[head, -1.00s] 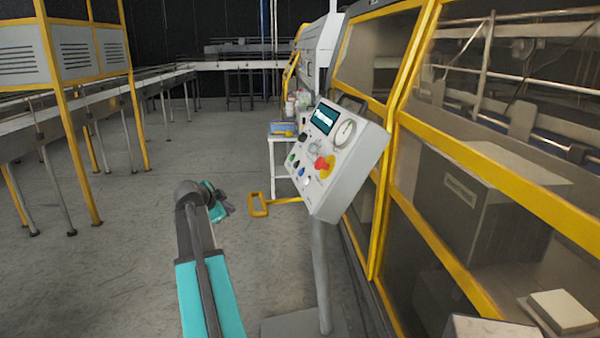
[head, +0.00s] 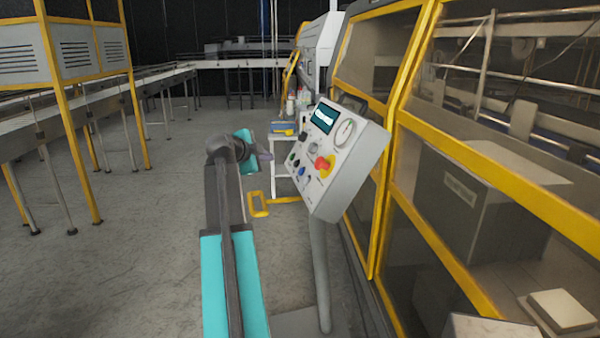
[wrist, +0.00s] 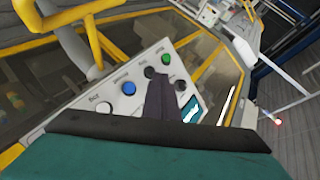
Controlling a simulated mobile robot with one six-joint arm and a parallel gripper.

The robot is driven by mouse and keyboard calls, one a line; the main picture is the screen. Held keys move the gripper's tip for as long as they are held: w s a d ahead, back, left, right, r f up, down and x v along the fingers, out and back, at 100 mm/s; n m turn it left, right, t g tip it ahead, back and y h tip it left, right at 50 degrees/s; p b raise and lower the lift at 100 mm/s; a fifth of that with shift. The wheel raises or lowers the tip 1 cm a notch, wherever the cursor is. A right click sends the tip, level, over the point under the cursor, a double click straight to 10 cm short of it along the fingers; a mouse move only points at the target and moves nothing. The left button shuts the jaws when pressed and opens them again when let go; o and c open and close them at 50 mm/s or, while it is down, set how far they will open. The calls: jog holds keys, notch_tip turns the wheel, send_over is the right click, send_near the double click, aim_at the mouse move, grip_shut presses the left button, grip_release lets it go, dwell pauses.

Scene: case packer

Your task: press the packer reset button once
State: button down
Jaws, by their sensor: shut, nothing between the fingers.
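The control panel (head: 345,175) stands tilted on a grey post, with a screen, a gauge, a red knob on yellow and several small buttons. Its blue button (head: 302,171) also shows in the wrist view (wrist: 128,88), left of my fingers. A green button (wrist: 166,59) and a dark button (wrist: 150,72) are near my fingertips in that view. The labels are too small to read surely, so I cannot tell which is reset. My gripper (head: 267,157) is shut and empty, left of the panel and apparently apart from it.
The yellow-framed packer (head: 385,200) stands right behind the panel. A yellow handle-shaped bar (head: 258,204) is low beyond my arm. A small white table (head: 282,150) with bottles is behind the panel. Open floor (head: 130,250) lies to the left.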

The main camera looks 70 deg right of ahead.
aim_at(301, 171)
jog(key=shift+s+d+f, duration=0.1)
jog(key=shift+s, duration=0.05)
jog(key=s+d+f, duration=0.3)
jog(key=s+f, duration=0.1)
jog(key=s, duration=0.2)
jog(key=shift+s+d, duration=0.15)
jog(key=shift+d, duration=0.2)
jog(key=shift+f, duration=0.1)
dwell(2.0)
jog(key=shift+s+d+f+b, duration=0.4)
jog(key=shift+s+b, duration=0.25)
jog(key=shift+b, duration=0.45)
dwell(1.1)
jog(key=shift+w+a, duration=0.1)
jog(key=shift+w, duration=0.05)
jog(key=shift+w+a+r+b, duration=0.3)
jog(key=shift+w+r+b, duration=0.05)
jog(key=shift+w, duration=0.15)
dwell(0.4)
